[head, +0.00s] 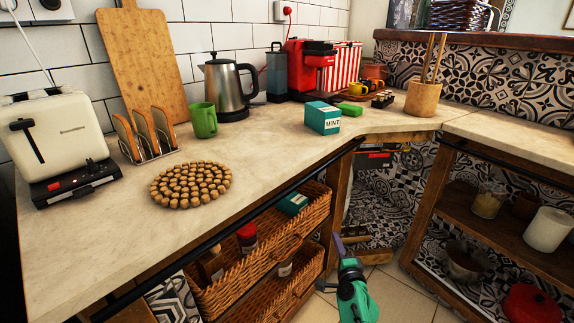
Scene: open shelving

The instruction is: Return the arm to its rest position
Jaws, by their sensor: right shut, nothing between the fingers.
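My right gripper (340,246) is in the lower middle of the head view, with its green arm coming up from the bottom edge. Its fingers are shut with nothing between them. It is in front of the counter, below the countertop level in the picture, beside the right end of the wicker baskets. I cannot tell how far it is from them. My left gripper is not in the head view.
The stone countertop (110,243) carries a toaster (58,140), toast rack, cork trivet (190,184), green mug (203,120), kettle (226,85) and mint box (322,118). Wicker baskets (240,285) sit below. Open shelves (500,215) stand at right. Floor (400,300) is clear.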

